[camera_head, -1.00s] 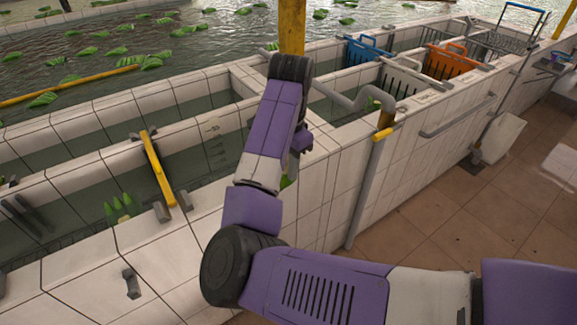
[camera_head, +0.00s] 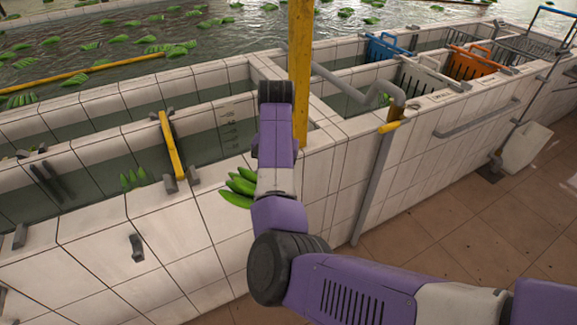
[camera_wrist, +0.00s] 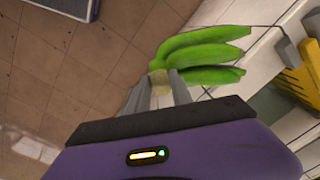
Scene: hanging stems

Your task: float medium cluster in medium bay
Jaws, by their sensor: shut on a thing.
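A green banana cluster (camera_wrist: 205,57) hangs from my gripper (camera_wrist: 165,88), whose fingers are shut on its pale crown in the wrist view. In the head view the cluster (camera_head: 239,187) shows left of my arm, in front of the tiled tank wall, and my arm hides the gripper. Left of the yellow divider (camera_head: 171,147), tips of another green cluster (camera_head: 132,179) show in a water bay. Another bay (camera_head: 205,143) with depth marks on its back wall lies right of the divider. I cannot tell which bay is the medium one.
A yellow post (camera_head: 301,75) stands close behind my arm. A grey pipe (camera_head: 350,88) runs over the wall. Blue (camera_head: 385,48), white (camera_head: 422,77) and orange (camera_head: 470,62) crates sit in bays at the right. Loose green clusters float in the large pool behind.

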